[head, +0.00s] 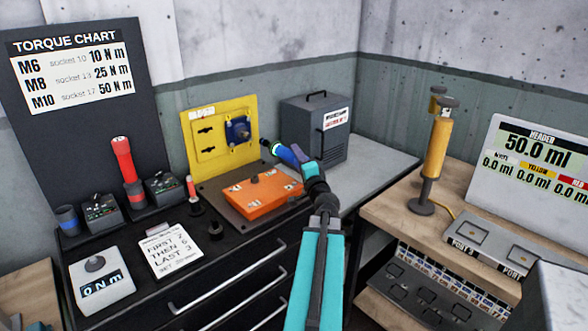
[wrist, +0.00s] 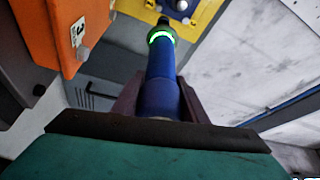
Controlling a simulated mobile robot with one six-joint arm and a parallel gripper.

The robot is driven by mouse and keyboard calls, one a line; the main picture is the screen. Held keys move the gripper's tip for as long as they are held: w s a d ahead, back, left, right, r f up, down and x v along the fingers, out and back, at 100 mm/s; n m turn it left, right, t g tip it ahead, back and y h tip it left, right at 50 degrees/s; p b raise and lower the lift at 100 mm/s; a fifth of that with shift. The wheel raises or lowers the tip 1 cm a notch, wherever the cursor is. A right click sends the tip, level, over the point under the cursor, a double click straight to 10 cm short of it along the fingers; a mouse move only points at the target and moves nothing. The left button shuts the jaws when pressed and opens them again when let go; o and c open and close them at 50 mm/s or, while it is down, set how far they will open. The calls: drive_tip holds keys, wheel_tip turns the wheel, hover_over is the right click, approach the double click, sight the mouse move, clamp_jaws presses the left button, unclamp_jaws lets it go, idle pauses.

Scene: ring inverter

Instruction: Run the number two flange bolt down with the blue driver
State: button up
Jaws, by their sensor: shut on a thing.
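My gripper (head: 299,160) is shut on the blue driver (head: 285,154) at its body. In the wrist view the driver (wrist: 163,82) points away from me, with a green lit ring near its dark tip. In the head view it points up and left toward the yellow panel (head: 203,157). A blue flange part (head: 238,131) with small bolts is mounted on that panel, and part of it shows in the wrist view (wrist: 179,6). The tip appears apart from the flange. I cannot read which bolt is number two.
An orange block (head: 262,196) with numbered labels lies below the driver; its "3" shows in the wrist view (wrist: 77,35). A grey box (head: 315,128) stands behind.

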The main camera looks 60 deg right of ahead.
drive_tip(key=shift+w+a+f+b, duration=0.1)
drive_tip(key=shift+w+f+b, duration=0.15)
drive_tip(key=shift+f, duration=0.15)
drive_tip(key=shift+w+f+b, duration=0.15)
drive_tip(key=shift+f+b, duration=0.1)
drive_tip(key=shift+f, duration=0.15)
drive_tip(key=shift+s+f+b, duration=0.1)
drive_tip(key=shift+b, duration=0.55)
drive_tip(key=shift+w+d+b, duration=0.35)
drive_tip(key=shift+w+b, duration=0.25)
drive_tip(key=shift+w, duration=0.4)
drive_tip(key=shift+w+d+b, duration=0.3)
drive_tip(key=shift+w+b, duration=0.3)
drive_tip(key=shift+w, duration=0.35)
drive_tip(key=shift+w+d+b, duration=0.35)
drive_tip(key=shift+w+b, duration=0.25)
drive_tip(key=shift+w, duration=0.4)
drive_tip(key=shift+w+r+b, duration=0.1)
drive_tip(key=shift+r+b, duration=0.1)
drive_tip(key=shift+b, duration=0.15)
drive_tip(key=shift+w+d, duration=0.2)
drive_tip(key=shift+w, duration=0.35)
